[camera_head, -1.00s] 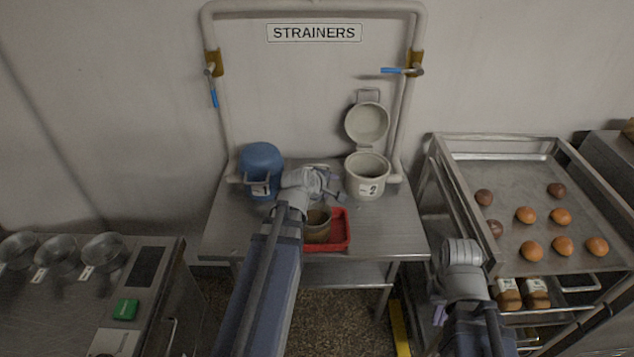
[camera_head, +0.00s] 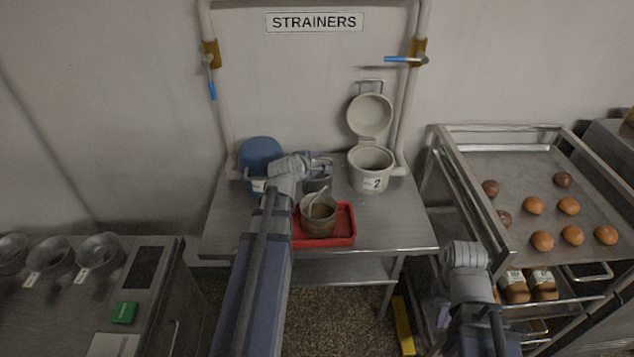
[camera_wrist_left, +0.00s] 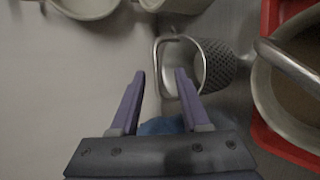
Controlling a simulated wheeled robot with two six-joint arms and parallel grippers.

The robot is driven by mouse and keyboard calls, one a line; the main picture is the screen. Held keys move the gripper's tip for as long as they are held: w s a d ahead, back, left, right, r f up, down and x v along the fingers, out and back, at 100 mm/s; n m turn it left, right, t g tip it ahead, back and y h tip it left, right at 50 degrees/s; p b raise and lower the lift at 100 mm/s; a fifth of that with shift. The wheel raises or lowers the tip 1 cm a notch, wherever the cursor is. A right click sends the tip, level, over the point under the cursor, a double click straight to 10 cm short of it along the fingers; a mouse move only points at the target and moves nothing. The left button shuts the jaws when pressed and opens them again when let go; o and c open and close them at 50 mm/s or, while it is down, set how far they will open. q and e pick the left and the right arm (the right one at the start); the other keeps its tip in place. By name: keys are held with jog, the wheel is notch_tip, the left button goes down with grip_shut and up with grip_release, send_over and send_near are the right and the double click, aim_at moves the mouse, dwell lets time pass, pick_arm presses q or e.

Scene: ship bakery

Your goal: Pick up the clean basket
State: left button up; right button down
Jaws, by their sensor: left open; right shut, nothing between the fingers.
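The clean basket (camera_wrist_left: 222,65) is a grey mesh cup with a metal loop handle; it lies beyond my left fingertips in the left wrist view. In the head view it shows partly behind my left gripper as a grey cup (camera_head: 318,183) on the steel table. My left gripper (camera_head: 318,164) is open and empty; the fingers (camera_wrist_left: 162,83) point toward the basket's handle and rim, and contact cannot be told. Another basket (camera_head: 319,228), brown inside, stands in a red tray (camera_head: 345,240). My right gripper (camera_head: 443,312) is shut and empty, low beside the rack.
A cream strainer pot marked 2 (camera_head: 371,180) stands at the back right with its lid (camera_head: 370,115) open. A blue pot (camera_head: 259,153) stands at the left, partly hidden by my left arm. A rack with a tray of buns (camera_head: 490,165) is on the right; a counter with steel bowls is on the left.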

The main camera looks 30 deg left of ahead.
aim_at(316, 159)
pick_arm(q)
jog(key=x, duration=0.1)
jog(key=b+x, duration=0.1)
jog(key=x, duration=0.1)
jog(key=b+x, duration=0.1)
jog(key=x, duration=0.1)
jog(key=shift+w+a+r, duration=0.1)
jog(key=shift+a+r, duration=0.05)
jog(key=shift+a, duration=0.25)
grip_shut()
dwell(0.9)
